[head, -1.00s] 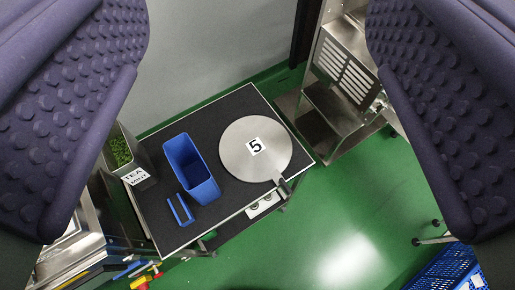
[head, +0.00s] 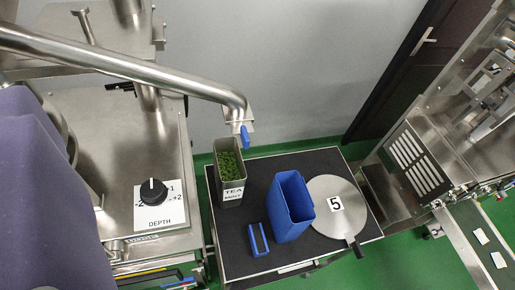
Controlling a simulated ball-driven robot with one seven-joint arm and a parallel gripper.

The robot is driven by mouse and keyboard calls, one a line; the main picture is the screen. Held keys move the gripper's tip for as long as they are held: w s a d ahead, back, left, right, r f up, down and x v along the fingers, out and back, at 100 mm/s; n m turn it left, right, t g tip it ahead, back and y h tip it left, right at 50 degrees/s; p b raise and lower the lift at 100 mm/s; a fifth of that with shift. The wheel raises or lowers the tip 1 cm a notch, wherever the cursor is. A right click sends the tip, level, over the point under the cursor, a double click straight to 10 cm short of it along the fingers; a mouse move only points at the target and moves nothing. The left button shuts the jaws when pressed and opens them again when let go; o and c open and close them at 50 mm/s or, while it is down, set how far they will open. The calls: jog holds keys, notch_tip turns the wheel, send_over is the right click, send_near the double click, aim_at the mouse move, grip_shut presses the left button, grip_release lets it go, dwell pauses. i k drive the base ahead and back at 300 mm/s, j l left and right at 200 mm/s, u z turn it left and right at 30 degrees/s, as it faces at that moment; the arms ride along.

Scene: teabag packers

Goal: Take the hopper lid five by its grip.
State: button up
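Hopper lid five (head: 324,190) is a round, flat steel disc with a white label reading 5. It lies on the black-topped table, right of a blue bin. Its grip (head: 357,247) is a short dark bar on a steel tab at the lid's near right edge, by the table's edge. The bin's side hides part of the lid's left rim. One purple padded part of my gripper (head: 50,210) fills the lower left of the view, well away from the lid. The other finger and the fingertips are out of view, so its opening cannot be judged.
The black-topped table (head: 255,186) also holds a blue bin (head: 289,215), a small blue handled piece (head: 258,240) and a tea container (head: 230,175). A steel machine with a depth knob (head: 153,191) stands left, under a long steel pipe (head: 150,72). Another machine (head: 418,165) stands right.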

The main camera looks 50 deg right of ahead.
aim_at(340, 208)
jog(key=k+l+u, duration=0.1)
jog(key=l+u, duration=0.35)
jog(key=k+l+u, duration=0.15)
jog(key=l+u, duration=0.25)
jog(key=k+l+u, duration=0.15)
jog(key=u, duration=0.3)
jog(key=k+l+u, duration=0.25)
jog(key=u, duration=0.15)
jog(key=k+l+u, duration=0.25)
jog(key=u, duration=0.2)
jog(key=k+l+u, duration=0.15)
jog(key=k, duration=0.65)
jog(key=k+l+u, duration=0.1)
jog(key=k, duration=0.75)
jog(key=i+l, duration=0.1)
jog(key=l, duration=0.2)
jog(key=i+l, duration=0.1)
jog(key=l, duration=0.2)
